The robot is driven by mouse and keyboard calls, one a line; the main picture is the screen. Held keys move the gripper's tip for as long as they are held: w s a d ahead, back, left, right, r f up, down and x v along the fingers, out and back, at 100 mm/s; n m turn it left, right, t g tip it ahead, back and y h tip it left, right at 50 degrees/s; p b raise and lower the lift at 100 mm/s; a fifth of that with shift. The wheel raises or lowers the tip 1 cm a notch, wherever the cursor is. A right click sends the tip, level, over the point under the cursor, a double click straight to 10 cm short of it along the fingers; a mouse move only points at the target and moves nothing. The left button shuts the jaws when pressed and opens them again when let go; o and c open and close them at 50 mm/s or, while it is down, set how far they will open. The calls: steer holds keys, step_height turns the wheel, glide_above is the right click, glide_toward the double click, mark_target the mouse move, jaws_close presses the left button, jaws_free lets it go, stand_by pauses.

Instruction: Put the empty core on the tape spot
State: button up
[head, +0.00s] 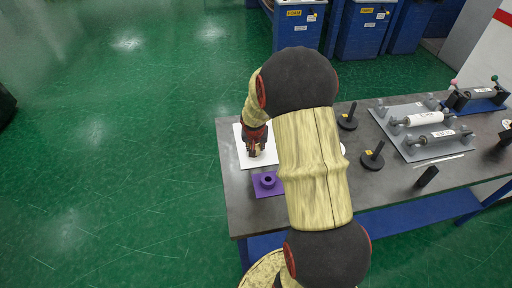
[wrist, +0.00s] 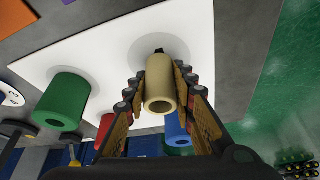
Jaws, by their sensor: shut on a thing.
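The tan hollow core (wrist: 160,88) is in the wrist view, between the two fingers of my gripper (wrist: 160,80), which is shut on it. Its open end faces the camera. Its far end is at the white sheet (wrist: 215,40), where a soft shadow surrounds it; I cannot tell whether it touches. A small dark patch (wrist: 159,50) shows at that far end; I cannot tell whether it is the tape spot. In the head view my gripper (head: 256,152) is over the white sheet (head: 241,152), and the core is barely visible there.
A green roll (wrist: 66,98) stands on the sheet, with red (wrist: 105,127) and blue (wrist: 176,132) rolls partly behind my fingers. A purple ring (head: 268,181) sits on a purple square (head: 259,190). Black posts (head: 373,159) and a roller rack (head: 400,112) are at right. My arm hides the table's middle.

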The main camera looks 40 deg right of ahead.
steer(key=shift+f, duration=0.2)
steer(key=o, duration=1.1)
steer(key=shift+r, duration=0.1)
steer(key=shift+o, duration=0.2)
steer(key=shift+r, duration=0.1)
steer(key=shift+r, duration=0.3)
steer(key=s+a+r+n+t+p, duration=0.15)
steer(key=s+a+r, duration=0.25)
steer(key=a+r, duration=0.6)
steer(key=s+a+r+n+p, duration=0.1)
steer(key=s+a+r+n, duration=0.15)
steer(key=a+r, duration=0.75)
steer(key=s+a+r+n+y, duration=0.1)
steer(key=s+a+r+n, duration=0.1)
steer(key=s+a+r, duration=0.3)
steer(key=s+a+r+n+y, duration=0.2)
steer(key=s+a, duration=0.4)
steer(key=s, duration=0.4)
step_height(320, 180, up, 3)
steer(key=shift+f+n+t, duration=0.15)
steer(key=shift+n+t, duration=0.3)
steer(key=shift+n, duration=0.25)
